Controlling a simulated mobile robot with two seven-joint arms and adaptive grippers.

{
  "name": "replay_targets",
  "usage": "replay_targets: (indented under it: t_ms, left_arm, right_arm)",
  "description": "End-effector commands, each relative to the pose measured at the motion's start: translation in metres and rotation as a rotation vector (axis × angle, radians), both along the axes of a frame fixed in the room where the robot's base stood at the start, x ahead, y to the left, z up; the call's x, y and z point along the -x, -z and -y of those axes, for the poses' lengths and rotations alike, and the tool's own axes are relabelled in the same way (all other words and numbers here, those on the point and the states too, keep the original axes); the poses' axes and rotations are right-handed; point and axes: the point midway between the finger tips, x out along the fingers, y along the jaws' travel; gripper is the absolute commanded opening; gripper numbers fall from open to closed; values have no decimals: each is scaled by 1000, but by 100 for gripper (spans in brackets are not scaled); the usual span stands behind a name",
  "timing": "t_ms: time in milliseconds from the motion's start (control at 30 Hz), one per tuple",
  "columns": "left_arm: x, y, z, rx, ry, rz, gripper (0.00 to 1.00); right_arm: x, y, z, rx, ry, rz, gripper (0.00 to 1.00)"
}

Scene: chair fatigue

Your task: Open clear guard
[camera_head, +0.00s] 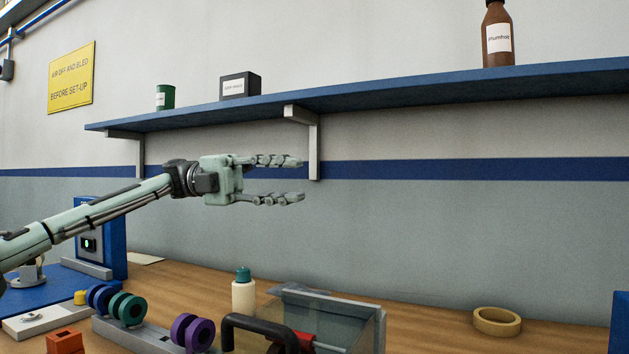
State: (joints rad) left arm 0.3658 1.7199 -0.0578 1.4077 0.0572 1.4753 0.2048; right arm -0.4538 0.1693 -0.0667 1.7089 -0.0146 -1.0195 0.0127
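The clear guard (352,318) is a transparent box-like cover on the wooden bench at the bottom centre, with a grey frame. A black handle (250,322) shows at its front left, and a red part shows beside and behind the clear panel. The lower part of the guard is cut off by the picture's edge. My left gripper (303,180) is open and empty, raised well above the guard in front of the wall, its fingers pointing right. My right gripper is not in view.
A white bottle with a teal cap (243,292) stands just behind the guard. Coloured rollers (126,308) sit on a grey rack at the left. A tape roll (497,321) lies at the right. A blue shelf (400,87) runs above; bare bench lies between guard and tape.

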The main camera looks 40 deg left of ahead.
Motion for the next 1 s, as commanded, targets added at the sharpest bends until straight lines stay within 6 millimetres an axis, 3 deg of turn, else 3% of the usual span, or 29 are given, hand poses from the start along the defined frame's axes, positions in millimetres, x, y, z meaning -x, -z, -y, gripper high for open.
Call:
replay_targets:
  t_ms: [100,300,1000]
  left_arm:
    - [6,0,-22,1,-3,0,32]
    - [12,0,-41,-1,-1,-1,32]
    - [13,0,-43,-1,1,0,32]
  right_arm:
    - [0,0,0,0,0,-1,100]
    - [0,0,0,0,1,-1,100]
    - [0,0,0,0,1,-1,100]
